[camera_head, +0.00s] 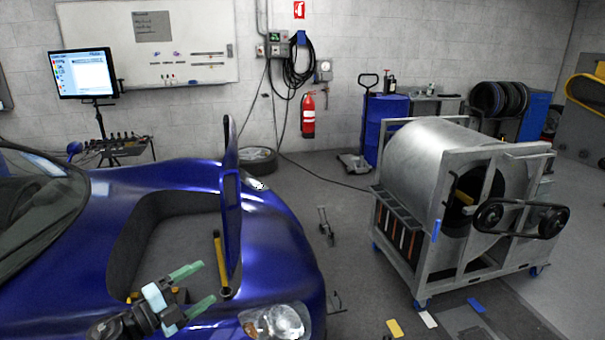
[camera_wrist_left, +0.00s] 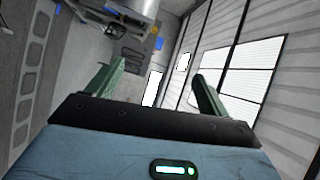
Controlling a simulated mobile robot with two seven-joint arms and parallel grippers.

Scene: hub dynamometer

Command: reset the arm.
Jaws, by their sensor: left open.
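My left gripper (camera_head: 196,288) shows at the lower left of the head view, over the open front compartment of a blue car (camera_head: 270,225). Its two green fingers are spread apart with nothing between them. In the left wrist view the same gripper (camera_wrist_left: 157,85) has its fingers apart and empty, with the floor, a wall and bright windows beyond. My right gripper is not in either view.
The car's raised blue panel (camera_head: 232,215) stands upright just right of my left gripper. A metal drum dynamometer (camera_head: 430,175) on a wheeled frame stands at the right. Open grey floor (camera_head: 345,240) lies between the car and the machine.

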